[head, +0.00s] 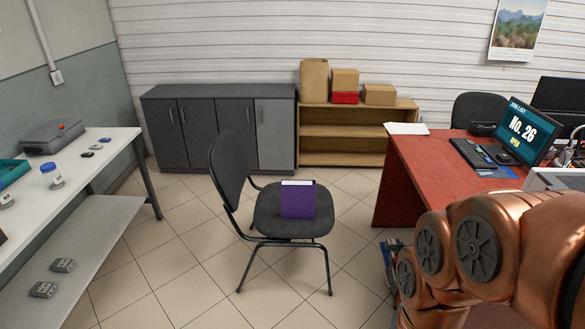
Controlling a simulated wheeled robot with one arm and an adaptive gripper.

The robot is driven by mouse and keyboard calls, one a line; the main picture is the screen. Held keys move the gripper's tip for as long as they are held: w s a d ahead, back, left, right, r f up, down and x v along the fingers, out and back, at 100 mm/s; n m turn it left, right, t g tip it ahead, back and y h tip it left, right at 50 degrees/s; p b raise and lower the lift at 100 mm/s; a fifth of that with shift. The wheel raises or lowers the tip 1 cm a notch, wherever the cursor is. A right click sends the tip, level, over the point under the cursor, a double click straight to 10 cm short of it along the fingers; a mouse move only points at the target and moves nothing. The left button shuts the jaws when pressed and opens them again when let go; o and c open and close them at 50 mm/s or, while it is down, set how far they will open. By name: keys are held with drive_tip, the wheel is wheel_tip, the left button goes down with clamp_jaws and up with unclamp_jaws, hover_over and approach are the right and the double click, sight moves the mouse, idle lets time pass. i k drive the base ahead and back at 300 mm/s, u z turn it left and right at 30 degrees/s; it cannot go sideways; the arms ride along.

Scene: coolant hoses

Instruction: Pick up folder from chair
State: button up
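A purple folder (298,201) with a pale top edge stands upright on the seat of a dark grey chair (265,222). The chair is in the middle of the head view, with its backrest on the left side. My copper-coloured arm is at the lower right, apart from the chair and the folder. I cannot make out my gripper in this view.
A red desk (430,170) with a monitor (528,130) and keyboard (470,153) stands at the right. A white workbench (95,160) is at the left. Grey cabinets (215,135) and a wooden shelf (345,150) line the back wall.

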sight(298, 196)
drive_tip(key=i, duration=1.95)
drive_tip(key=z, duration=1.35)
drive_tip(key=i, duration=0.45)
drive_tip(key=u, duration=2.3)
